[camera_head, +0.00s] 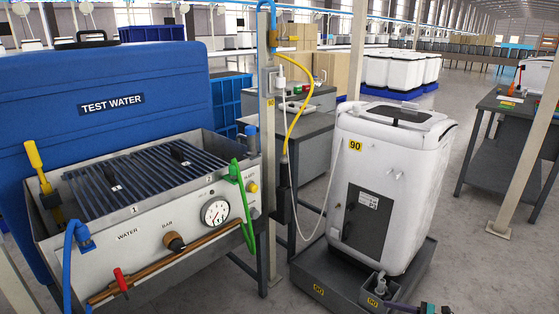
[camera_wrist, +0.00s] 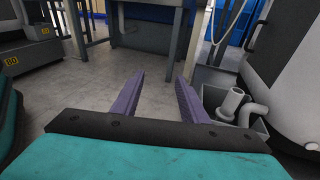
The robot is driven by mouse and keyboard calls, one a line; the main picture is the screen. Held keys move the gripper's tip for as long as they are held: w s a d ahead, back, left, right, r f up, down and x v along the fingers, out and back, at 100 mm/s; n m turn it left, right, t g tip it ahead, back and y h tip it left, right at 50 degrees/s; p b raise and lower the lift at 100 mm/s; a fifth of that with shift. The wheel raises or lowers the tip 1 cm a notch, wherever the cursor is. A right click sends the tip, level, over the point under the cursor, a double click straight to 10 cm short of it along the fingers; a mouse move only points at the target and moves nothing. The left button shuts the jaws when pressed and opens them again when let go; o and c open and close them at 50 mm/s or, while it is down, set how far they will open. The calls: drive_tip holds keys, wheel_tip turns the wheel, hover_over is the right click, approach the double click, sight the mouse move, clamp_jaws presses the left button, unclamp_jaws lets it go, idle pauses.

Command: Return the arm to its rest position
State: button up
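My gripper (camera_wrist: 160,76) shows in the wrist view with its two purple fingers apart. Only floor shows between them, so it is open and empty. In the head view a small part of my gripper (camera_head: 402,307) shows at the bottom edge, just right of a small grey box with a pipe fitting (camera_head: 380,284). In the wrist view this pipe fitting (camera_wrist: 232,102) is close to the right finger; I cannot tell if they touch. Most of my arm is out of view.
A white tank (camera_head: 400,185) stands in a dark tray (camera_head: 418,268). A test-water bench (camera_head: 150,262) with gauge, valves and hoses stands left. A post (camera_head: 266,120) and yellow hose (camera_head: 308,105) rise between them. A dark table (camera_head: 498,135) stands right. Floor (camera_head: 480,255) there is clear.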

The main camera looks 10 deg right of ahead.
drive_tip(key=w+a+r+n+g+y+p, duration=0.1)
drive_tip(key=a+r+n+g+p, duration=0.3)
drive_tip(key=a, duration=1.2)
drive_tip(key=a+f+n+g+y+p, duration=0.15)
drive_tip(key=a+g+p, duration=0.4)
drive_tip(key=a, duration=1.05)
drive_tip(key=s+a+r+n+g+h+p, duration=0.2)
drive_tip(key=s+a+n+g+h+p, duration=0.7)
drive_tip(key=s+a, duration=0.95)
drive_tip(key=s+d+n+t+h+p, duration=0.2)
drive_tip(key=s+d+n+h, duration=0.3)
drive_tip(key=d+n, duration=0.6)
drive_tip(key=shift+s+f+n+h, duration=0.15)
drive_tip(key=shift+s+n+h, duration=0.2)
drive_tip(key=shift+s+n, duration=0.55)
